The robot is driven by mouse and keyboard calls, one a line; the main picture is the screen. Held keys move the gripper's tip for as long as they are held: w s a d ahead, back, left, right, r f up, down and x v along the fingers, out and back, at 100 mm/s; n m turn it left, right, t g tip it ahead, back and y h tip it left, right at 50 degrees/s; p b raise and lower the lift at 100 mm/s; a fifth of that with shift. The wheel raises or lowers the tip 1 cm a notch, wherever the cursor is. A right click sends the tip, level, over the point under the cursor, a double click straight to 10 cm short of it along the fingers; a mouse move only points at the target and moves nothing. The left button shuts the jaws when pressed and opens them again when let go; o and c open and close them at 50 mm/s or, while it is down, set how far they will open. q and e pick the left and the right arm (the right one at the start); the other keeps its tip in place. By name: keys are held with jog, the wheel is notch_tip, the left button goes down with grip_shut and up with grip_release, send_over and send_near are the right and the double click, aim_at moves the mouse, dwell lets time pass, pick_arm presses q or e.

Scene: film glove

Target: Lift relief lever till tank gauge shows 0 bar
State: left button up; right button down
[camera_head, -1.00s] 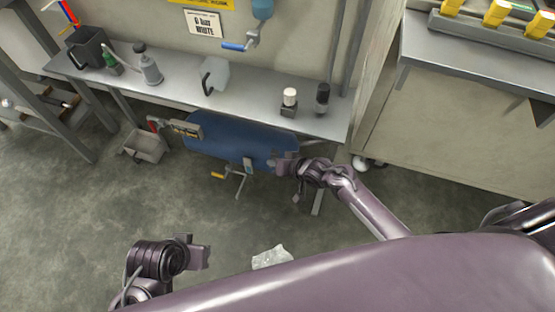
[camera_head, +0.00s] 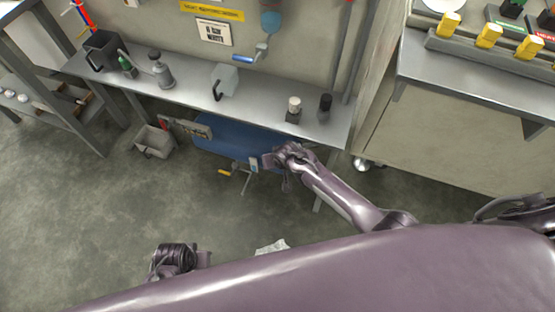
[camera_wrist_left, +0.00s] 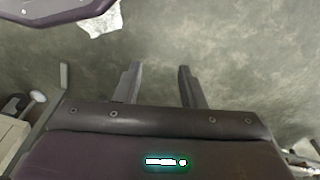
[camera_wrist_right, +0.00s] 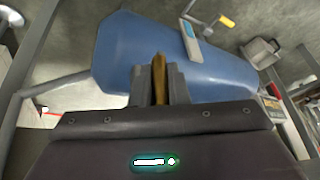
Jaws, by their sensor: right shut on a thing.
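The blue tank (camera_head: 232,136) lies under the bench, and its side fills much of the right wrist view (camera_wrist_right: 125,55). My right gripper (camera_head: 268,160) is at the tank's right part. In the right wrist view its fingers (camera_wrist_right: 159,88) are shut on a narrow brass-coloured lever (camera_wrist_right: 159,68), which stands up between them in front of the tank. A grey panel (camera_head: 190,126) is at the tank's left end; I cannot make out a gauge reading. My left gripper (camera_head: 203,258) is low over the floor; its fingers (camera_wrist_left: 158,85) are apart and empty.
The grey bench (camera_head: 190,95) above the tank holds several containers. An orange-handled part (camera_head: 225,171) sticks out at the tank's front. A grey bin (camera_head: 154,141) stands on the floor left of the tank. A pale crumpled sheet (camera_head: 272,247) lies on the floor. Open floor lies at left.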

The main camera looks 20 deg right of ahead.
pick_arm(q)
jog(key=shift+a+f, duration=0.1)
jog(key=shift+f, duration=0.5)
pick_arm(e)
jog(key=shift+a+h, duration=0.15)
jog(key=shift+h, duration=0.15)
pick_arm(q)
jog(key=shift+s, duration=0.1)
pick_arm(e)
jog(key=shift+g, duration=0.3)
